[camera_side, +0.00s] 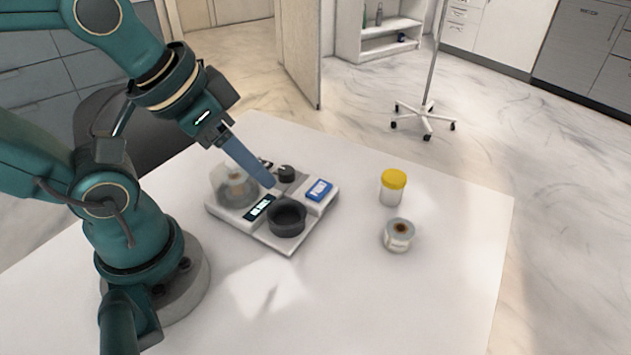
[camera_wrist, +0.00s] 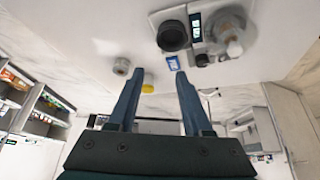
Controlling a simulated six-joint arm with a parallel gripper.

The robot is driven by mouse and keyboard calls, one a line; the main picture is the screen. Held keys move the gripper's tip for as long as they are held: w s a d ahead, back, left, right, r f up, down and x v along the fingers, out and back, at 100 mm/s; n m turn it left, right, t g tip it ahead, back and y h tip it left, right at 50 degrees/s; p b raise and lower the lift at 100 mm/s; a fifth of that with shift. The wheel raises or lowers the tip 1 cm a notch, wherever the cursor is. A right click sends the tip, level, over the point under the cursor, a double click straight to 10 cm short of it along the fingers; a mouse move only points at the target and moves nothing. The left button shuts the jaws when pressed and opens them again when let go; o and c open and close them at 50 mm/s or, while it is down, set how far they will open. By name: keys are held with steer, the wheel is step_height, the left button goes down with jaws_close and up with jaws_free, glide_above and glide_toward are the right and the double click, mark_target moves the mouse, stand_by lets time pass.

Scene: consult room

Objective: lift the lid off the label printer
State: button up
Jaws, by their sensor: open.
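The label printer (camera_side: 291,247) is a flat pale unit on the white table. A clear cover (camera_side: 222,174), which looks like its lid, sits over a roll at its left end; it also shows at the upper right of the wrist view (camera_wrist: 232,22). A dark round cup (camera_side: 287,219), a small display (camera_side: 258,207), a black knob (camera_side: 286,173) and a blue button (camera_side: 319,189) are on the unit. My gripper (camera_side: 270,184) is open and empty, pointing down above the printer, right of the cover. In the wrist view its fingertips (camera_wrist: 160,73) stand apart below the blue button.
A yellow-capped jar (camera_side: 392,188) and a loose label roll (camera_side: 398,236) stand on the table (camera_side: 400,310) to the printer's right. The table's front is clear. A wheeled stand (camera_side: 425,118) is on the floor behind the table.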

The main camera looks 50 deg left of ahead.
steer(key=shift+o, duration=1)
steer(key=m+g, duration=0.5)
steer(key=g, duration=0.2)
glide_above(232, 161)
steer(key=w, duration=0.1)
steer(key=shift+d+f+y, duration=0.35)
steer(key=shift+f+y, duration=0.05)
steer(key=shift+f, duration=0.4)
steer(key=shift+s+a+f+n, duration=0.15)
steer(key=shift+a+f+n, duration=0.15)
steer(key=shift+f, duration=0.25)
steer(key=shift+s+f, duration=0.15)
steer(key=shift+f, duration=0.95)
steer(key=shift+s+f, duration=0.1)
steer(key=shift+f, duration=1)
